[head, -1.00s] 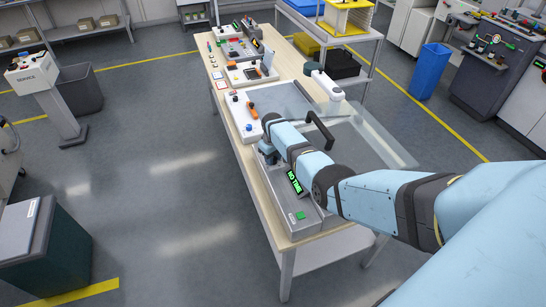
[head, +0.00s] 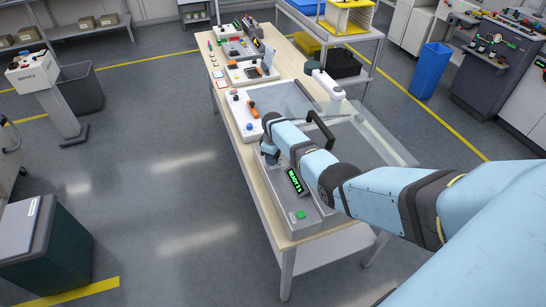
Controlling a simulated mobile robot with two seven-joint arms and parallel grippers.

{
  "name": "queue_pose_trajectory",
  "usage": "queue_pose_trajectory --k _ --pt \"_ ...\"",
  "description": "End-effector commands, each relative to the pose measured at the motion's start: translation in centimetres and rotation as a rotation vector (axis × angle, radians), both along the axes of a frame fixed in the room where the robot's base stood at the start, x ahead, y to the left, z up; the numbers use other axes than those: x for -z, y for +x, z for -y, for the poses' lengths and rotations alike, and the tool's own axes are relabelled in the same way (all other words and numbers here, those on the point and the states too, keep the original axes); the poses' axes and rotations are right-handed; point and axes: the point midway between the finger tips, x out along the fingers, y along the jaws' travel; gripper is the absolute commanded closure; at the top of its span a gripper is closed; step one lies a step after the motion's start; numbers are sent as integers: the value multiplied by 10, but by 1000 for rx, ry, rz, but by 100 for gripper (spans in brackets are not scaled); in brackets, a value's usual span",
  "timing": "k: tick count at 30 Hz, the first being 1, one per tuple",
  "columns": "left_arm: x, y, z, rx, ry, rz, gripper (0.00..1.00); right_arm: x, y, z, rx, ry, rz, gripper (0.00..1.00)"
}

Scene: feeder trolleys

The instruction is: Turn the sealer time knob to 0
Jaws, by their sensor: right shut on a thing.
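The sealer (head: 291,208) sits at the near end of the wooden bench. It has a grey front panel, a clear raised lid (head: 368,136) and a black lid handle (head: 321,127). Its small display (head: 295,181) is lit with green text, which seems to read READY and a further character. A green button (head: 301,214) is at the panel's near end. My right gripper (head: 269,158) points down at the far part of the panel and is shut on the time knob, which it and my wrist hide. The knob's pointer and scale cannot be seen. My left gripper is out of view.
Further along the bench (head: 262,203) stand a white panel with an orange handle (head: 253,107) and several other control boxes. A white arm-like device (head: 328,84) stands behind the sealer. Open floor lies left of the bench, with a dark bin (head: 79,90) beyond.

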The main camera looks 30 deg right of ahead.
Motion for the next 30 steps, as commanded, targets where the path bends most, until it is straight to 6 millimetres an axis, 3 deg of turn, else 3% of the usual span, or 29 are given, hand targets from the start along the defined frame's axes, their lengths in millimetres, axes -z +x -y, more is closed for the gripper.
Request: queue_pose_trajectory --k 6,7,10,22,26,30 --pt "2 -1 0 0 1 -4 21 0 0 1 1 -1 0 93" --pt "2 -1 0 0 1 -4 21 -1 0 1 1 -1 1 67" --pt "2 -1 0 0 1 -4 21 -1 0 1 2 -1 1 44" --pt "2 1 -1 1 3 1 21 -5 0 1 2 -1 1 44" --pt "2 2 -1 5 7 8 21 -20 1 1 2 -1 4 44" --pt "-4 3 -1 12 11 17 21 -52 1 1 1 -1 5 44"
